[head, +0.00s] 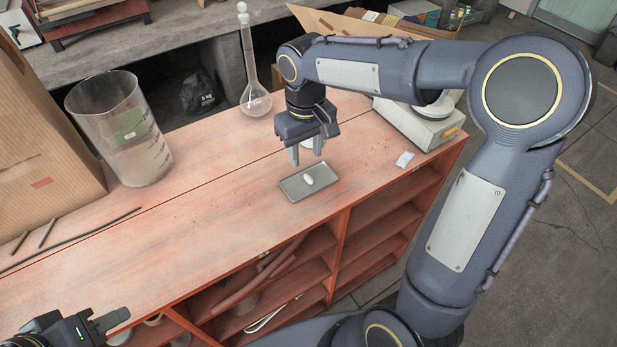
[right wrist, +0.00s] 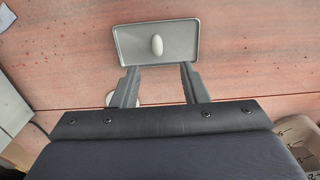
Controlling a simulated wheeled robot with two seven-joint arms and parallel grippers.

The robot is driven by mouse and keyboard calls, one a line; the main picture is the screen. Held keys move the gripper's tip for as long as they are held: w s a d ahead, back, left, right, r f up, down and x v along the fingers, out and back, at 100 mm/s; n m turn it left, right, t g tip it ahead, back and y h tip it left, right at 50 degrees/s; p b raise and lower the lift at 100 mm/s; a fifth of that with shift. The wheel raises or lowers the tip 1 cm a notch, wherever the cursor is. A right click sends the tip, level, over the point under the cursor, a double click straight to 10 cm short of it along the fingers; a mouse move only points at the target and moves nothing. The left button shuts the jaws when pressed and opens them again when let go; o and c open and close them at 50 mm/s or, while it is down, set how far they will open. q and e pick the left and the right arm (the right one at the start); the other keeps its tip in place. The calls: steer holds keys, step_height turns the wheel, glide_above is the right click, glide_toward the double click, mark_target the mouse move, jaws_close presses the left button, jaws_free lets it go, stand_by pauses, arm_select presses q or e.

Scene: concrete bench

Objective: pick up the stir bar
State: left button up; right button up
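The white, oval stir bar (head: 308,182) lies in a small grey rectangular tray (head: 290,194) on the reddish wooden bench. In the right wrist view the stir bar (right wrist: 157,46) is near the middle of the tray (right wrist: 132,57). My right gripper (head: 307,157) points down above the tray, its fingers apart with nothing between them. In the right wrist view its fingertips (right wrist: 157,68) show at the tray's near edge, spread to either side of the bar. My left gripper (head: 112,322) is at the lower left, far from the tray; its finger opening is unclear.
A volumetric flask (head: 256,103), a large beaker (head: 122,135) and a white instrument (head: 420,124) stand on the bench. A cardboard box (head: 40,150) is at the left. A small white packet (head: 404,160) lies right of the tray.

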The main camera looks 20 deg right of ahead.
mark_target(309, 177)
steer(key=f, duration=0.7)
steer(key=shift+s+d, duration=0.2)
steer(key=shift+c, duration=0.4)
jaws_close()
